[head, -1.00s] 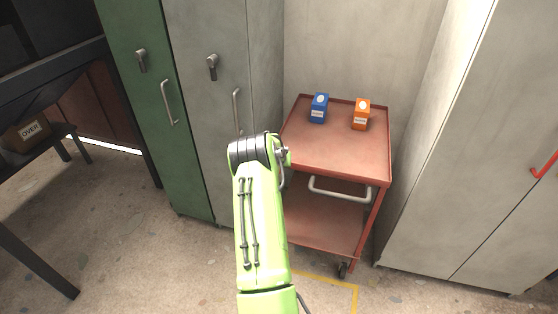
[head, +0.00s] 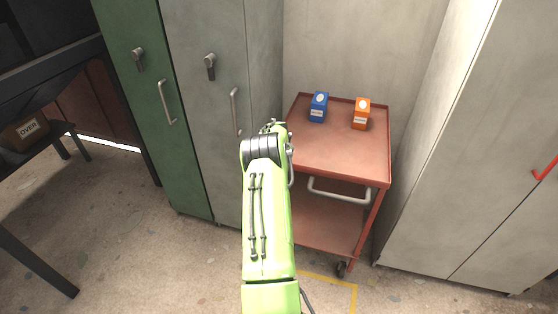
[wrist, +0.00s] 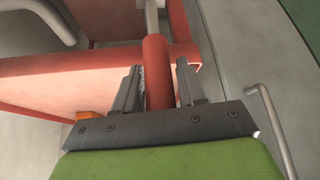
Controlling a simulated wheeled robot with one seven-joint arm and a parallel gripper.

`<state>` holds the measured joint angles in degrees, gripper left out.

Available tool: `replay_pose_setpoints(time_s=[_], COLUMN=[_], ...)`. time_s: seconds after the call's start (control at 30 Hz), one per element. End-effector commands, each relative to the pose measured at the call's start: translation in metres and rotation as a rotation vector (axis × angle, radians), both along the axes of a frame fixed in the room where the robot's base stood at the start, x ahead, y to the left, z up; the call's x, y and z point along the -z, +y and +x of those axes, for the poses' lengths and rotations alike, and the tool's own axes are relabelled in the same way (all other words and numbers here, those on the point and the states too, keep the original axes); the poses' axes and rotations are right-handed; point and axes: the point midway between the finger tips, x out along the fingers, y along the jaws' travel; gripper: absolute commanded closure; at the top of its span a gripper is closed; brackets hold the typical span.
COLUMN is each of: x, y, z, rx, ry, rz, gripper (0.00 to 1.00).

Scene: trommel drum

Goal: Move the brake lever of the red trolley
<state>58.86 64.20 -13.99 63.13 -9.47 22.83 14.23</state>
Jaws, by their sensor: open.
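The red trolley (head: 340,150) stands between the lockers in the head view. The brake lever (wrist: 156,60), a red cylindrical grip on a pale shaft, shows in the wrist view. My gripper (wrist: 157,80) is open, with one finger on each side of the lever's red grip. Whether either finger touches it I cannot tell. In the head view my green arm hides the lever and most of the gripper.
A blue box (head: 319,107) and an orange box (head: 361,114) stand on the trolley's top. The trolley has a pale push handle (head: 340,195). A grey locker (head: 210,120) with a bar handle (wrist: 270,125) is close beside my gripper. Another locker (head: 450,150) stands at the right.

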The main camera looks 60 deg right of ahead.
Motion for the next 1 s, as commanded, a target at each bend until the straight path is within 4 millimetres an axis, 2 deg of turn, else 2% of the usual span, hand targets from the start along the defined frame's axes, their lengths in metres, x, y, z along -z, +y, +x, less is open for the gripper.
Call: replay_pose_setpoints(time_s=[0.03,0.07,0.3,0.43,0.8,1.0], x=[0.0,0.001,0.001,-0.009,-0.097,-0.129], y=[0.0,0.0,0.001,0.006,0.052,0.07], z=[0.0,0.0,-0.001,-0.002,-0.019,-0.026], rx=[0.0,0.0,0.0,0.0,0.0,0.0], ry=[0.001,0.002,0.003,0.003,-0.001,0.0], rz=[0.001,0.002,0.003,0.003,0.0,0.001], gripper=[0.51,0.47,0.47,0.47,0.47,0.47])
